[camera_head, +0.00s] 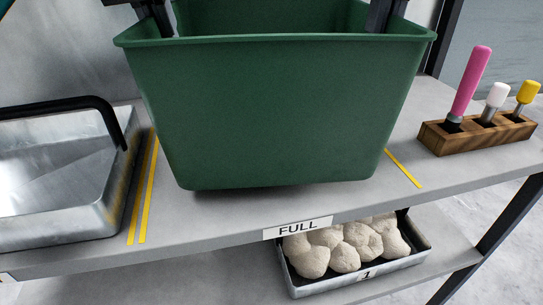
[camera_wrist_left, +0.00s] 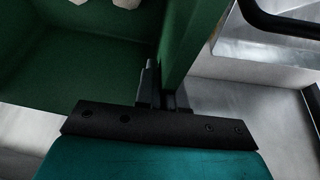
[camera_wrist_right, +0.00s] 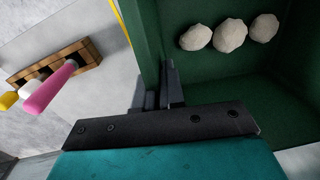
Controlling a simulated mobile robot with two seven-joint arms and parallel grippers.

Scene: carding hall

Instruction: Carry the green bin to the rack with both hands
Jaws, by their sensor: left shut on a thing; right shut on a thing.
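The green bin (camera_head: 275,115) is upright over the rack's upper shelf (camera_head: 220,222), between yellow tape lines. A shadow lies under its base; I cannot tell for certain whether it touches the shelf. My left gripper (camera_head: 155,18) is shut on the bin's left wall near the rim; the left wrist view shows its fingers (camera_wrist_left: 165,88) on that wall. My right gripper (camera_head: 384,14) is shut on the right wall; its fingers (camera_wrist_right: 158,88) also show in the right wrist view. Pale lumps (camera_wrist_right: 230,36) lie inside the bin. A "FULL" label (camera_head: 298,228) is on the shelf's front edge.
A metal pan (camera_head: 55,180) with a black handle stands left of the bin. A wooden block (camera_head: 475,135) with pink, white and yellow handled tools stands to the right. On the lower shelf is a tray (camera_head: 365,279) of pale lumps. A dark rack post (camera_head: 500,225) is at right.

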